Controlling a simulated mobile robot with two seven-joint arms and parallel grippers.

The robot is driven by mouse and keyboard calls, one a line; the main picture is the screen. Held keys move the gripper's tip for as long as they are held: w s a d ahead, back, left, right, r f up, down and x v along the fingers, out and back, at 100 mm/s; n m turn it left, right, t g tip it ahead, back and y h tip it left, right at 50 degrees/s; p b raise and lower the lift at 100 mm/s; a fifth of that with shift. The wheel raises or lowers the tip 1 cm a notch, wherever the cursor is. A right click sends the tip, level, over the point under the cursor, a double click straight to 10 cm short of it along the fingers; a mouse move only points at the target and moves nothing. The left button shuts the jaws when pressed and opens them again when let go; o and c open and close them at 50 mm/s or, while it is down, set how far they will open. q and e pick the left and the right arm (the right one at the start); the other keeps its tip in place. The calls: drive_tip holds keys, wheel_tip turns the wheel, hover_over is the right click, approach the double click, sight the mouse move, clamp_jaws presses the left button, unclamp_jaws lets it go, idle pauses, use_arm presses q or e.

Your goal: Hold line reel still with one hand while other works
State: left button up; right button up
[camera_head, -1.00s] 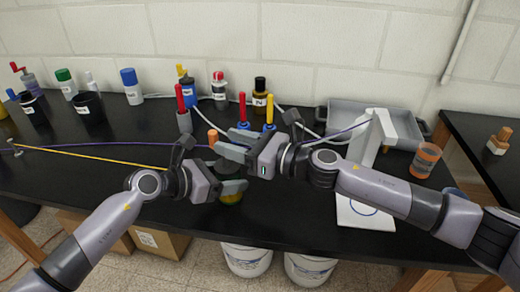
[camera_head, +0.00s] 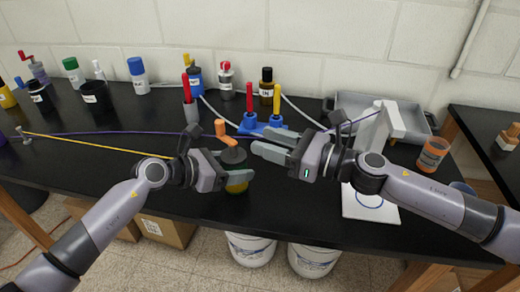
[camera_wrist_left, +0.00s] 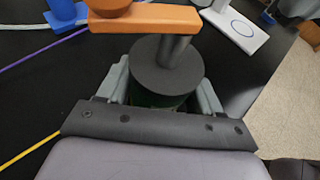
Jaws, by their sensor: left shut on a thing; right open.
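The line reel (camera_head: 237,182) stands upright near the front edge of the black bench, with a dark round top, an orange crank (camera_head: 227,133) and a yellow-green body. My left gripper (camera_head: 238,171) is shut around its body from the left. In the left wrist view the reel's dark top (camera_wrist_left: 166,68) sits between the fingers (camera_wrist_left: 165,92), under the orange crank arm (camera_wrist_left: 145,18).
A yellow line (camera_head: 90,144) and a purple line (camera_head: 110,133) run from a post (camera_head: 25,138) at the left. A blue tool holder (camera_head: 262,126) stands behind the reel. A grey tray (camera_head: 352,106), a white stand (camera_head: 372,135) and an orange jar (camera_head: 432,154) are at the right.

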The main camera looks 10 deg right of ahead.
idle(0.4)
use_arm(q)
drive_tip(key=o, duration=1.2)
drive_tip(key=v, duration=1.2)
drive_tip(key=shift+s, duration=0.1)
